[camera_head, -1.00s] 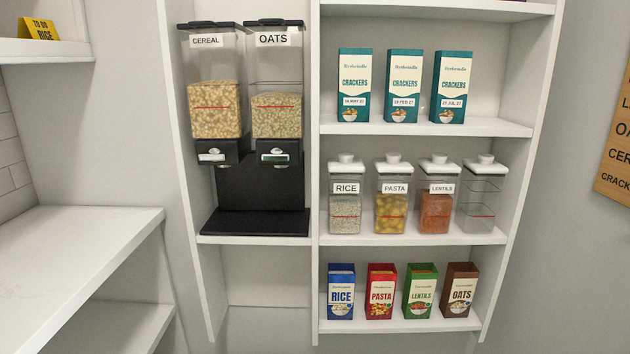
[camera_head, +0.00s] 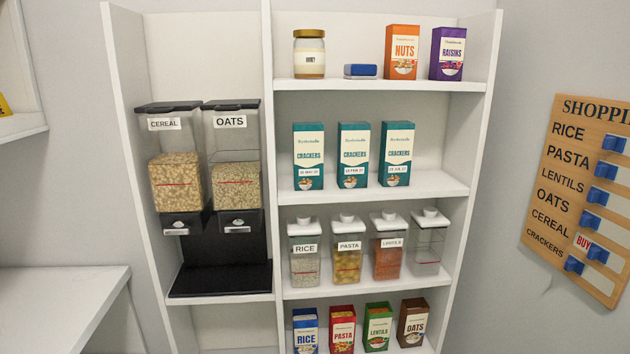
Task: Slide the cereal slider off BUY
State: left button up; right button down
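The shopping board (camera_head: 545,215), a wooden panel, hangs on the right wall and is cut off by the picture's right edge. It lists RICE, PASTA, LENTILS, OATS, CEREAL and CRACKERS, each row with a blue slider. In the CEREAL row a red-lettered BUY label (camera_head: 584,241) shows uncovered. The cereal slider (camera_head: 598,254) sits just right of that label. The crackers slider (camera_head: 573,264) is below and further left. The oats slider (camera_head: 592,220) is above. No BUY lettering is readable in the other rows. Neither of my grippers is in view.
A white shelf unit (camera_head: 268,190) stands left of the board, with crackers boxes, jars, packets and two dispensers labelled CEREAL (camera_head: 175,180) and OATS (camera_head: 237,185). A white counter (camera_head: 60,300) is at lower left. Bare wall lies between shelf and board.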

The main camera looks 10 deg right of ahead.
aim_at(596, 252)
jog(key=z, duration=1.5)
